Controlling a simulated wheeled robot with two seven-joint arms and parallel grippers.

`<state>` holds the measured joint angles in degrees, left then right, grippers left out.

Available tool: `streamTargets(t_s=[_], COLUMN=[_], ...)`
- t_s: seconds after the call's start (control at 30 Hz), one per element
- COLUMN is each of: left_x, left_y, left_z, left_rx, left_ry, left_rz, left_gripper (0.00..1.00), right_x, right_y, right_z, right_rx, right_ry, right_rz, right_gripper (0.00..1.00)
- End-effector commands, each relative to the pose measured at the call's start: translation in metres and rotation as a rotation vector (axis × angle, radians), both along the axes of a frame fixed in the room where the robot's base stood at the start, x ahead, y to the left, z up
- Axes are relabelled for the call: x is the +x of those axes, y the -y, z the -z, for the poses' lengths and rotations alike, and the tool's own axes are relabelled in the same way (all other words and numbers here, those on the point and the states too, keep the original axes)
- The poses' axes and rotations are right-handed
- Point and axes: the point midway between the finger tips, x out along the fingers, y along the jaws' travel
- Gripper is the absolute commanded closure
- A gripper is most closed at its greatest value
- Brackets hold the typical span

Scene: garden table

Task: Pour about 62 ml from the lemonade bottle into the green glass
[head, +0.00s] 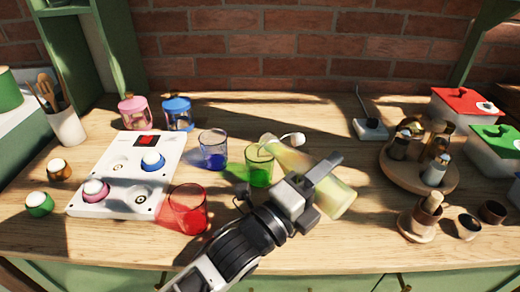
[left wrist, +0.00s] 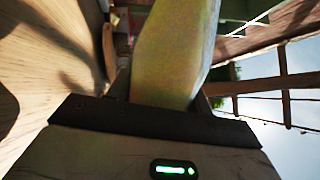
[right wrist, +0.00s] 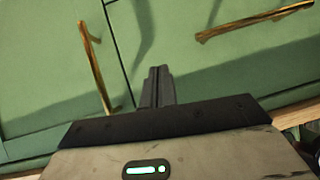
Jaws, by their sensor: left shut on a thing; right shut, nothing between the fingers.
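The lemonade bottle (head: 332,193) is pale yellow-green and tilted well over, its neck pointing left at the green glass. My left gripper (head: 316,182) is shut on the bottle; its body also fills the middle of the left wrist view (left wrist: 172,55). The green glass (head: 260,170) stands upright on the table. The bottle's mouth is at the glass's rim; a white round cap or stopper (head: 297,139) shows beside the neck. I cannot tell how much liquid is in the glass. My right gripper (right wrist: 158,88) is shut and empty in front of green cabinet doors.
A blue glass (head: 213,150) and a red glass (head: 187,210) stand left of the green glass. A round wooden tray (head: 418,178) of bottles stands right.

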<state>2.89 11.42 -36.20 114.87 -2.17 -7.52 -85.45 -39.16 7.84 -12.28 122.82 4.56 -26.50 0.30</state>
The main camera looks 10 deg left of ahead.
Motion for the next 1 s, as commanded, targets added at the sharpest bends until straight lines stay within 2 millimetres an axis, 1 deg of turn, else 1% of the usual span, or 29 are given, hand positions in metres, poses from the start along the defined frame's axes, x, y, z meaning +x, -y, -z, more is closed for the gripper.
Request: streamTargets(t_s=[0.03,0.43,1.0], left_x=[-0.0001,0.0,-0.0038], left_y=[0.0,-0.0001,0.0045], left_z=[-0.0036,-0.0081,-0.0098], left_rx=[-0.006,-0.034,-0.048], left_ry=[0.003,-0.018,-0.028], left_rz=[0.0,0.0,0.0], left_gripper=[0.9,0.9,0.9], right_x=[-0.0004,-0.0009,-0.0007], right_y=[0.0001,0.0011,0.0013], right_z=[-0.0005,-0.0039,-0.0048], right_rx=[-0.002,-0.013,-0.017], right_ry=[-0.001,-0.003,-0.003], right_rz=[-0.001,-0.004,-0.006], right_gripper=[1.0,1.0,1.0])
